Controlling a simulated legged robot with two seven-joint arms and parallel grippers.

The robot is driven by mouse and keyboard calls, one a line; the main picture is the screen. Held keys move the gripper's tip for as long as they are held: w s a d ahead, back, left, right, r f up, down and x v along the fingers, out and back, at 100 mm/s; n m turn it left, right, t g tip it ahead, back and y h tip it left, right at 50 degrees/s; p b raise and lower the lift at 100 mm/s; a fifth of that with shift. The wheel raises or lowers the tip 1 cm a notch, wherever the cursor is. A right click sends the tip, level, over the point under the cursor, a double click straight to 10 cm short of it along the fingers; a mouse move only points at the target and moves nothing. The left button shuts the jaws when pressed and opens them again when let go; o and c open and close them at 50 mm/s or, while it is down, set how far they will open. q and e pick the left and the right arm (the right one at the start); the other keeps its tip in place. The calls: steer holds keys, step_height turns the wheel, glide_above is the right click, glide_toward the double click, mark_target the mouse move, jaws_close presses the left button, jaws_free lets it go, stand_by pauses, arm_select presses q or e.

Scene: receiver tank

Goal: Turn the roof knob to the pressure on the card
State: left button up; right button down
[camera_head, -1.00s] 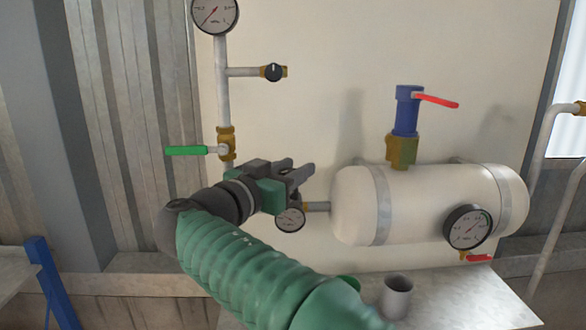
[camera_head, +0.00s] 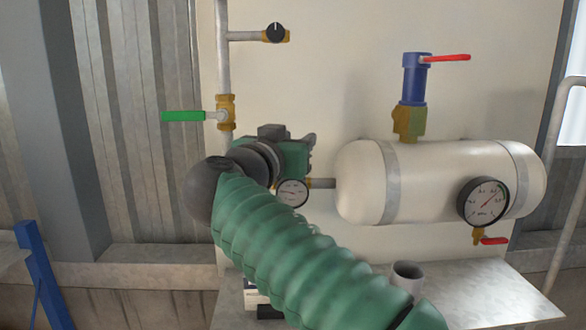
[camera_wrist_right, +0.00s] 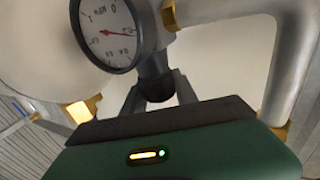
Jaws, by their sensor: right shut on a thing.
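My right gripper (camera_head: 306,142) is at the pipework left of the white tank (camera_head: 440,182), just above a small round gauge (camera_head: 292,192). In the right wrist view its fingers (camera_wrist_right: 156,84) are shut on a dark knob (camera_wrist_right: 157,89) under a grey body. The gauge (camera_wrist_right: 112,34) stands close beside the knob in that view, with a red needle; its figures are too blurred to read surely. In the head view the knob is hidden behind my gripper. I see no card. My left gripper is not in view.
A green-handled valve (camera_head: 185,116) is left of my gripper, and a black knob (camera_head: 275,33) is on a branch above. A blue valve with a red lever (camera_head: 445,58) tops the tank; a larger gauge (camera_head: 483,202) is on its front. A grey cup (camera_head: 407,275) stands below.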

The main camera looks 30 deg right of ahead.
steer(key=shift+f+n+t+y+b, duration=0.35)
steer(key=shift+n+t+y+b, duration=0.3)
steer(key=shift+b, duration=0.35)
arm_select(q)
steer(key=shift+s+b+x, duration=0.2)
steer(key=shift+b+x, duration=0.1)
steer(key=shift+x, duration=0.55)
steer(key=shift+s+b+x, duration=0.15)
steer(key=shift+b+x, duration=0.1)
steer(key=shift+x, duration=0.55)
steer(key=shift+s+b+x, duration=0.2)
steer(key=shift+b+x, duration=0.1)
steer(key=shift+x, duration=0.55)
arm_select(e)
steer(key=shift+w+r+n+t+y, duration=0.2)
steer(key=shift+r+n+t+y, duration=0.05)
steer(key=shift+n+t+y, duration=0.6)
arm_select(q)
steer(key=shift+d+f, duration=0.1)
arm_select(e)
steer(key=shift+a, duration=0.1)
